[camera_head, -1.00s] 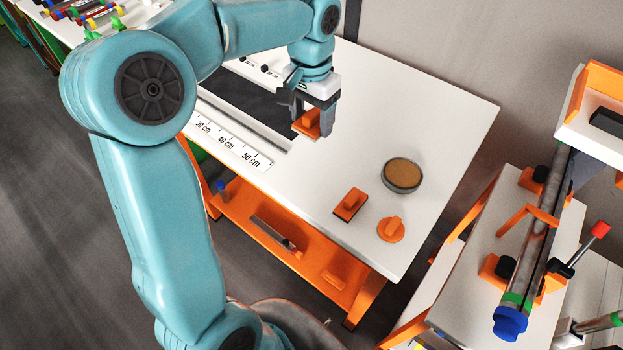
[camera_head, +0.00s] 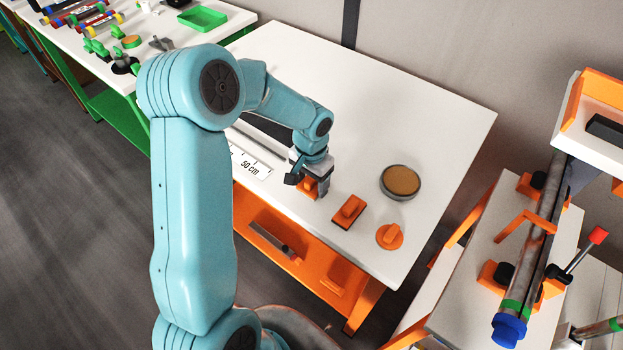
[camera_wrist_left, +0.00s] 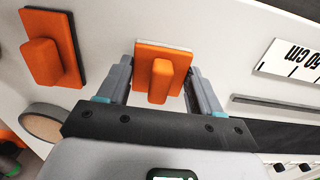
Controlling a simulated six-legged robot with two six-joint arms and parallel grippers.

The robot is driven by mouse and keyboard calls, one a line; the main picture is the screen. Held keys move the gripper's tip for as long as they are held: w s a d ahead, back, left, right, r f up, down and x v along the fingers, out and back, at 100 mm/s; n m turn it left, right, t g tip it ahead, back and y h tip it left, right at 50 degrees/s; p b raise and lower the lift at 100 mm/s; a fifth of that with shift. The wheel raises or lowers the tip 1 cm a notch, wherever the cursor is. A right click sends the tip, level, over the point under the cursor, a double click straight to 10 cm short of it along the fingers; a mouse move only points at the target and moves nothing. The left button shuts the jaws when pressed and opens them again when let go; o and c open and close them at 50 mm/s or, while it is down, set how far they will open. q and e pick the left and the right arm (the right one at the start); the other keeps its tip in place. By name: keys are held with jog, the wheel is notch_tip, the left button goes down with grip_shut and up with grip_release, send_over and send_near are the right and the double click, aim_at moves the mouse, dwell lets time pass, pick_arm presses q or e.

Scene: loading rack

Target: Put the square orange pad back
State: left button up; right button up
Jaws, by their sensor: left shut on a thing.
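The square orange pad (camera_head: 310,186), with a raised orange grip, is held in my left gripper (camera_head: 314,190) over the near edge of the white table (camera_head: 420,120). In the left wrist view the pad (camera_wrist_left: 172,52) shows between the two fingers, its grip toward the camera. I cannot tell whether its underside touches the table. A rectangular orange pad (camera_head: 348,211) lies to the right of the gripper and also shows in the left wrist view (camera_wrist_left: 42,60). My right gripper is not in view.
A round grey dish with a tan top (camera_head: 401,181) stands behind the orange pads. A 50 cm ruler strip (camera_head: 250,166) lies left of the gripper. A rack with a pipe (camera_head: 530,255) stands at the right. The table's middle and back are clear.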

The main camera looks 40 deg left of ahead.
aim_at(311, 180)
pick_arm(q)
jog(key=shift+r, duration=0.1)
jog(key=shift+s+f+b, duration=0.1)
jog(key=shift+f+b, duration=0.15)
jog(key=shift+b, duration=0.05)
jog(key=o, duration=0.9)
jog(key=shift+o, duration=0.2)
jog(key=shift+r, duration=0.1)
jog(key=shift+r, duration=0.15)
notch_tip(311, 180, up, 12)
